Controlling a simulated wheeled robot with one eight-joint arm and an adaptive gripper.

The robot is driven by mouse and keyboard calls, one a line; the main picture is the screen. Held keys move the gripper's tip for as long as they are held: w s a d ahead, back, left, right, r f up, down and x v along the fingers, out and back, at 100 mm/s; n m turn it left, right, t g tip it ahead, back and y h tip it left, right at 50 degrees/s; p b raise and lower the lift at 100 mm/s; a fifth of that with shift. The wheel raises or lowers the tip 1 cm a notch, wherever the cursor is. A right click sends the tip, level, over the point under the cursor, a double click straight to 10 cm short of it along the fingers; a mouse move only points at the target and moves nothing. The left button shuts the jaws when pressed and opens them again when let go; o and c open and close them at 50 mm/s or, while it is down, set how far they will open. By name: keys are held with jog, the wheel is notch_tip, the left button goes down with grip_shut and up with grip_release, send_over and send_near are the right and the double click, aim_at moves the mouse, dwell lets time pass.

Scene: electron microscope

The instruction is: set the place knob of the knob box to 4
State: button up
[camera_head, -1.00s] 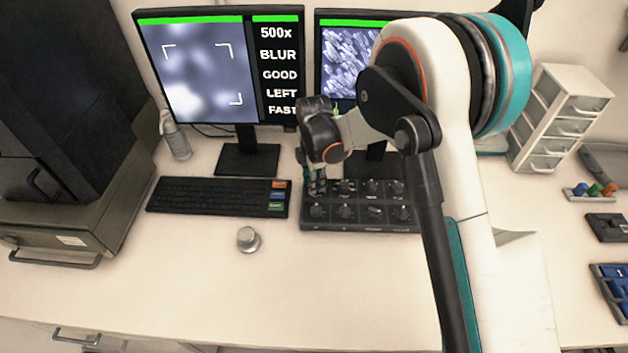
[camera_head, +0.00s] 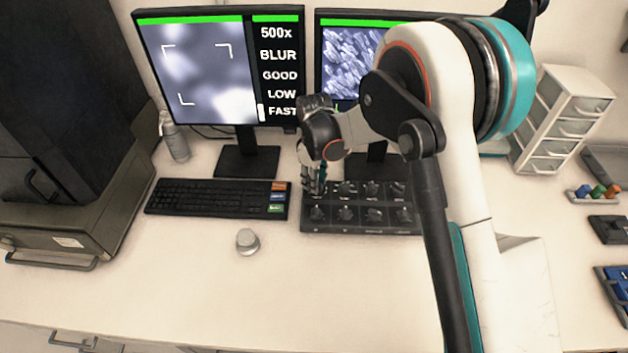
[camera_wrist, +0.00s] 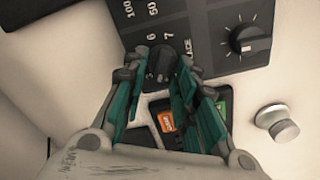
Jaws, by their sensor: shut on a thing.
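The black knob box (camera_head: 345,228) stands on the desk in front of the right monitor. My gripper (camera_head: 315,182) reaches down over its back left corner. In the wrist view my gripper (camera_wrist: 158,74) has its teal-lined fingers on both sides of a dark round knob (camera_wrist: 160,62) and is shut on it. Partly covered lettering beside this knob looks like the end of "PLACE", and the digits 6 and 7 show near it. The rest of its scale is hidden by the fingers. I cannot tell which digit the knob points to.
The left monitor (camera_head: 200,75) reads 500x, BLUR, GOOD, LOW, FAST. A keyboard (camera_head: 215,198) with coloured keys lies left of the box. A loose grey knob-shaped piece (camera_head: 247,241) stands on the desk in front. The desk's front left is clear.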

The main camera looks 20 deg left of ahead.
jog(key=m, duration=0.6)
jog(key=shift+w+d+m, duration=0.15)
jog(key=shift+w+m, duration=0.15)
jog(key=m, duration=0.5)
jog(key=shift+w+d+b, duration=0.1)
jog(key=shift+d+b, duration=0.15)
jog(key=shift+b, duration=0.05)
jog(key=shift+m, duration=0.4)
jog(key=o, duration=0.9)
jog(key=shift+r, duration=0.1)
notch_tip(320, 180, up, 12)
jog(key=shift+f, duration=0.1)
